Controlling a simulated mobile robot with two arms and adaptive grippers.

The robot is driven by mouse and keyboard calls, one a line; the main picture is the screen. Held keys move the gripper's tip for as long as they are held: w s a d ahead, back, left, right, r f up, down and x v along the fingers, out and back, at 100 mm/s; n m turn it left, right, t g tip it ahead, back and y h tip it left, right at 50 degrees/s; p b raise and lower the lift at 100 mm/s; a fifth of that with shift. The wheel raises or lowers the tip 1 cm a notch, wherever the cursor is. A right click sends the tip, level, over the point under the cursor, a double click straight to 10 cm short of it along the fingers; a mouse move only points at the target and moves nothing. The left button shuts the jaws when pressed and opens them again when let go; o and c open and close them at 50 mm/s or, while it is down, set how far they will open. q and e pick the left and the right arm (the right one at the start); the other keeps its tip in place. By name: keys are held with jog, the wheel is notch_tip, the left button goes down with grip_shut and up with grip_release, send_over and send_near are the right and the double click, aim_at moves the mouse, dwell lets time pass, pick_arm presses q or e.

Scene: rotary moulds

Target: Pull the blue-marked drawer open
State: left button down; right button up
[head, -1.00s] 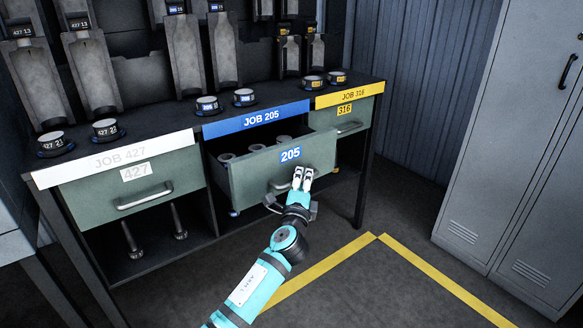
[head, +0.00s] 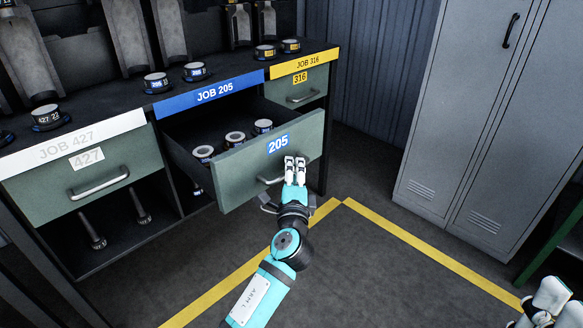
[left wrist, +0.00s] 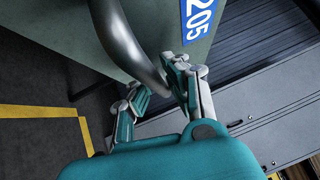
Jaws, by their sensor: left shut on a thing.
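The blue-marked drawer (head: 240,168), green with a blue 205 label (head: 278,145), stands well out from the bench under the blue JOB 205 strip (head: 213,93). Several ring-topped parts show inside it. My left gripper (head: 295,162) is at the drawer's front, shut on its handle (head: 268,181). In the left wrist view the curved metal handle (left wrist: 128,45) runs between the fingers (left wrist: 155,95), beside the 205 label. Part of the handle is hidden behind the gripper in the head view. My right gripper (head: 548,298) shows partly at the lower right edge; its jaw state is unclear.
The 427 drawer (head: 85,178) on the left and the 316 drawer (head: 297,90) on the right are shut. Grey lockers (head: 465,120) stand at the right. Yellow floor lines (head: 420,245) cross clear floor in front of the bench.

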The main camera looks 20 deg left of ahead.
pick_arm(q)
jog(key=shift+a+f, duration=0.1)
jog(key=shift+f, duration=0.2)
jog(key=c, duration=1.3)
grip_release()
jog(key=shift+c, duration=0.2)
jog(key=shift+r, duration=0.15)
jog(key=v, duration=1.2)
jog(key=shift+r, duration=0.1)
